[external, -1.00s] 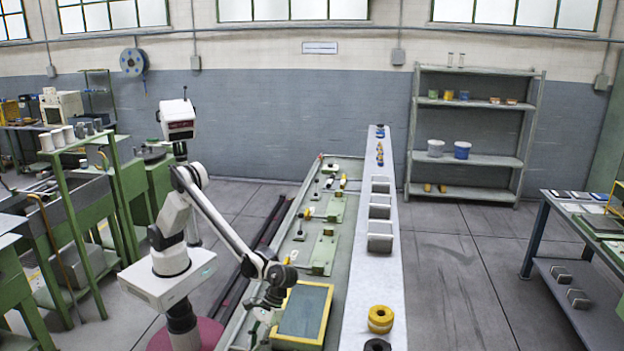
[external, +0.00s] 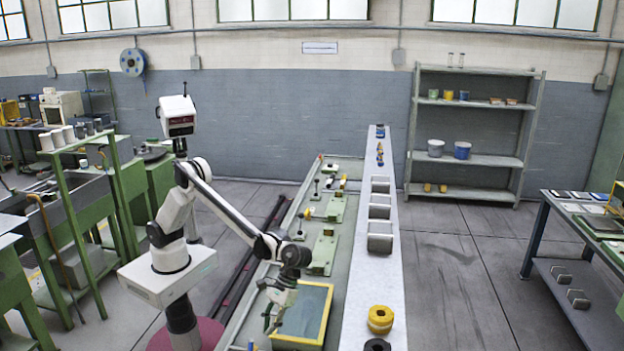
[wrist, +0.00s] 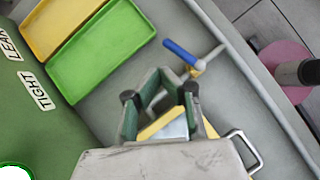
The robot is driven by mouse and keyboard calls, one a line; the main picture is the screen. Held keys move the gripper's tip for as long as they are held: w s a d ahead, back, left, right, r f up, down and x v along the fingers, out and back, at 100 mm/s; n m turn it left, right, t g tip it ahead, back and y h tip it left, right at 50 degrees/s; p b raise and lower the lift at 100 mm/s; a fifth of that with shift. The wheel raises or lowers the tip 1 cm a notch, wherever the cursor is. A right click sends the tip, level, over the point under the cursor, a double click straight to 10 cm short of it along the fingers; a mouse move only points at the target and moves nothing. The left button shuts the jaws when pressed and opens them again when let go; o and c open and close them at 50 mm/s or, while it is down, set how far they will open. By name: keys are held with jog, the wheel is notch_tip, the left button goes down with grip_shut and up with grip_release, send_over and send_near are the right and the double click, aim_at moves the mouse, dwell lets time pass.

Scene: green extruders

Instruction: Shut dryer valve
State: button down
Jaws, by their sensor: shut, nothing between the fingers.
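In the wrist view a small valve with a blue lever handle (wrist: 181,53) and a pale metal body stands on the grey bench top, beyond my fingers. I take it for the dryer valve; whether it is open or shut I cannot tell. My gripper (wrist: 158,95) is shut and empty, apart from the blue handle in the picture. In the external view my gripper (external: 271,320) hangs over the near left part of the bench, beside a yellow-rimmed dark panel (external: 329,312).
Green (wrist: 100,50) and yellow (wrist: 65,22) trays lie left of the valve in the wrist view, near labels reading LEAK and TIGHT. A metal loop handle (wrist: 244,150) is at lower right.

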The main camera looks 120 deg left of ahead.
jog(key=w+r, duration=0.1)
jog(key=a+r, duration=0.1)
jog(key=r, duration=0.1)
jog(key=w+r, duration=0.1)
jog(key=shift+w+a+r, duration=0.3)
jog(key=shift+a+r, duration=0.05)
